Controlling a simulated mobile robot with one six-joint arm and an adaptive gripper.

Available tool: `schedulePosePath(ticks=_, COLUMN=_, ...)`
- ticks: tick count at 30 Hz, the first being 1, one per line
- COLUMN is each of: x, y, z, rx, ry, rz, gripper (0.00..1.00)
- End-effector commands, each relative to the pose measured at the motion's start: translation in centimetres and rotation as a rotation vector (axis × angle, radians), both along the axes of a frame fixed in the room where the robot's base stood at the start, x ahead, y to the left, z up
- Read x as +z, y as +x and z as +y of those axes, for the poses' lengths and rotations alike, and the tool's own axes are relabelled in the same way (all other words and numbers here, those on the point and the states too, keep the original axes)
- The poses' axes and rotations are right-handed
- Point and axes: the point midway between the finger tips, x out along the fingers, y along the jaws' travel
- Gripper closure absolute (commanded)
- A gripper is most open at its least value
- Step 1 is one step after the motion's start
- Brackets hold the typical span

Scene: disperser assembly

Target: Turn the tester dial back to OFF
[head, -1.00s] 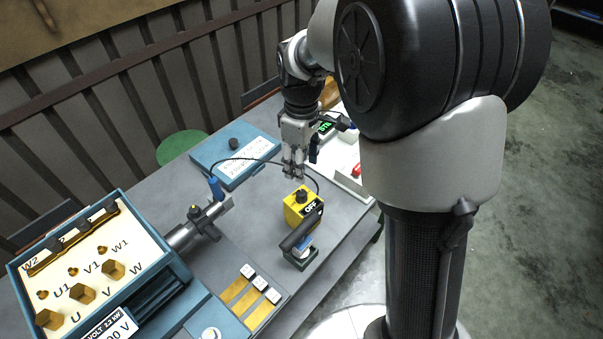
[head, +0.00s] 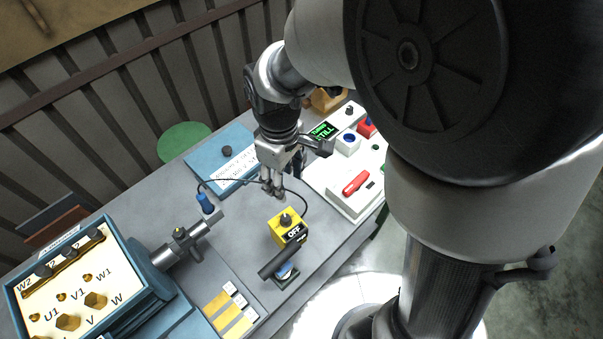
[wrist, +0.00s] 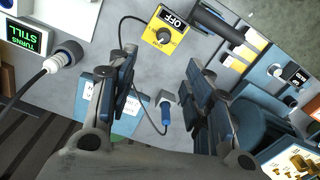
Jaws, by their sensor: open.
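The tester is a small yellow box (head: 275,237) with a black dial (head: 286,220) on top and a black OFF label beside the dial. It stands on the grey table; in the wrist view the yellow box (wrist: 151,28) is at the top centre, its dial (wrist: 163,36) facing me. I cannot make out which mark the dial points to. My gripper (head: 274,191) hangs above and just behind the tester, apart from it. In the wrist view my gripper (wrist: 161,72) is open and empty, the dial lying beyond the gap between the fingertips.
A black cable runs from the tester to a blue clip (head: 204,202). A white panel (head: 322,185) with a red switch is to the right, a blue terminal box (head: 150,285) to the left.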

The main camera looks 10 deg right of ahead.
Motion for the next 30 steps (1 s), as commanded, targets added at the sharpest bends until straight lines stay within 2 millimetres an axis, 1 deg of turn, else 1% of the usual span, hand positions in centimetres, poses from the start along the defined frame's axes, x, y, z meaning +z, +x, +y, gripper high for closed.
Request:
schedulePosePath(ticks=2, x=-0.2, y=-0.4, z=0.3, rx=0.000, ry=0.000, rz=0.000, gripper=0.54)
schedulePosePath(ticks=5, x=-1.5, y=-0.5, z=0.2, rx=-0.002, ry=-0.001, rz=0.003, gripper=0.54)
schedulePosePath(ticks=8, x=-3.3, y=-0.5, z=0.2, rx=-0.001, ry=-0.001, rz=0.005, gripper=0.54)
schedulePosePath(ticks=21, x=-12.9, y=-0.5, z=0.2, rx=-0.001, ry=-0.002, rz=0.004, gripper=0.54)
schedulePosePath(ticks=24, x=-14.7, y=-0.5, z=0.2, rx=-0.001, ry=-0.002, rz=0.004, gripper=0.54)
schedulePosePath(ticks=27, x=-16.0, y=-0.5, z=0.2, rx=-0.001, ry=-0.001, rz=0.003, gripper=0.54)
schedulePosePath(ticks=30, x=-16.9, y=-0.4, z=0.3, rx=-0.001, ry=0.000, rz=0.001, gripper=0.54)
